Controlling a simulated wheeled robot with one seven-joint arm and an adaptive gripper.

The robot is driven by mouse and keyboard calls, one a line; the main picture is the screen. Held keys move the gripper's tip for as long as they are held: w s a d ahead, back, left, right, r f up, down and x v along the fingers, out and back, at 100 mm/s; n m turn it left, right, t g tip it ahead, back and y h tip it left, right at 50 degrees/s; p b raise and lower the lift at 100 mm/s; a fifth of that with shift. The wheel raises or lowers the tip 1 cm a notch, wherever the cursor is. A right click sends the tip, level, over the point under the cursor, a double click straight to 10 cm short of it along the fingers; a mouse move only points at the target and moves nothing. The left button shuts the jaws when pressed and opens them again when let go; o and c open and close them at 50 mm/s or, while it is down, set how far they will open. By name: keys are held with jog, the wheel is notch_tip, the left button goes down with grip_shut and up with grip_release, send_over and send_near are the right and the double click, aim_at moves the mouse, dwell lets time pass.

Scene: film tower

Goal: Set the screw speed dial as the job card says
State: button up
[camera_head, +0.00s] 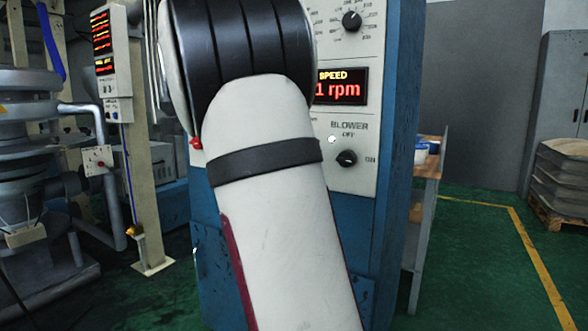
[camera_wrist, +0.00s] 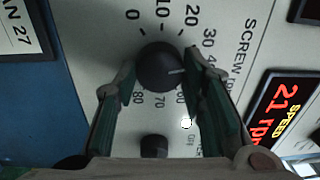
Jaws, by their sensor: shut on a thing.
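The screw speed dial (camera_wrist: 158,66) is a round black knob with a pale pointer line in the wrist view. Its pointer points roughly right in the picture, toward a part of the scale hidden by a finger. Numbers around it include 0, 10, 20, 30, 70 and 80. My gripper (camera_wrist: 158,75) is shut on the dial, one finger on each side. A red speed display (camera_wrist: 280,108) reads 21 rpm. In the head view the display (camera_head: 340,87) is partly covered by my arm, and the dial and gripper are hidden. No job card is readable.
A blower knob (camera_head: 347,158) sits below the display, and another dial (camera_head: 352,20) above it. A white plate (camera_wrist: 20,35) ending in "AN 27" is at the wrist view's left. A shelf (camera_head: 428,175) stands right of the cabinet; machinery (camera_head: 40,170) stands left.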

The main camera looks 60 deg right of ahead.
jog(key=shift+f+m+b, duration=0.15)
jog(key=shift+m+b, duration=1)
jog(key=shift+m, duration=0.05)
jog(key=o, duration=1.1)
jog(key=shift+o, duration=0.2)
jog(key=shift+a, duration=0.1)
jog(key=a, duration=1.1)
jog(key=shift+s+a+f, duration=0.15)
jog(key=shift+s+a, duration=0.25)
